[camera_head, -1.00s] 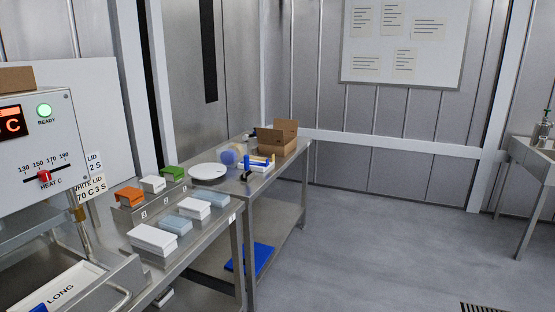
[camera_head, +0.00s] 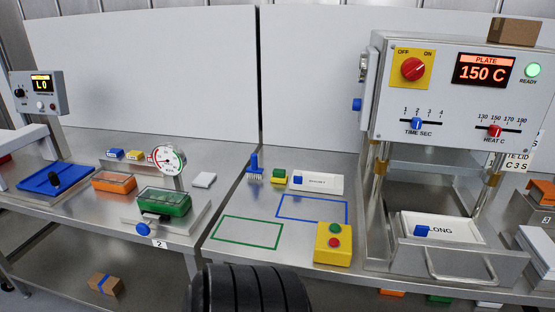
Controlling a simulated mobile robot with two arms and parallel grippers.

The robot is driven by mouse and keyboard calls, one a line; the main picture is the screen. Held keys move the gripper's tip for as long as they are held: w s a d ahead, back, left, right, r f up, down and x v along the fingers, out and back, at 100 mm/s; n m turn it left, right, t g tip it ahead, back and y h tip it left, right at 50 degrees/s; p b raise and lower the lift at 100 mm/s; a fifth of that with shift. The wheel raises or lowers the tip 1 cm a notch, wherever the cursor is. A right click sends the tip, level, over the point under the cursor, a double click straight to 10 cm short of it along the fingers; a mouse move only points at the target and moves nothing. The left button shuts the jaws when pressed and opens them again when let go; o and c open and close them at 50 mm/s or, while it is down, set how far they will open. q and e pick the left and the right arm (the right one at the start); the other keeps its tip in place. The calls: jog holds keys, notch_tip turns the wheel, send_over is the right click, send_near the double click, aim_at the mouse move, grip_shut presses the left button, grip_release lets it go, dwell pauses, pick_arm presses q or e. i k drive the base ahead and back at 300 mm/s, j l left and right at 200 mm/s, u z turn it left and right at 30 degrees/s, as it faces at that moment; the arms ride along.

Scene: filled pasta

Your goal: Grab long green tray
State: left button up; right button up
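A green tray (camera_head: 165,204) with a dark green, see-through-looking top sits at the left middle of the steel bench. It rests on a metal fixture behind a blue knob (camera_head: 143,229) and a label reading 2. An orange tray (camera_head: 114,182) lies just behind it to the left. Neither of my grippers is in view. A black ribbed shape, which I cannot identify for sure, rises at the bottom centre, well to the right of and nearer than the green tray.
A round gauge (camera_head: 167,159) stands close behind the green tray. A green outline (camera_head: 247,232) and a blue outline (camera_head: 312,208) mark clear bench. A yellow button box (camera_head: 333,244) stands right of them, beside the heat press (camera_head: 440,150). A blue plate (camera_head: 55,180) lies at left.

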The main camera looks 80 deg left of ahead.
aim_at(171, 202)
jog(key=u, duration=3.35)
jog(key=i+j+z, duration=0.35)
jog(key=j+z, duration=0.15)
jog(key=j, duration=0.15)
jog(key=i+j+z, duration=0.1)
jog(key=j+z, duration=0.15)
jog(key=j, duration=0.15)
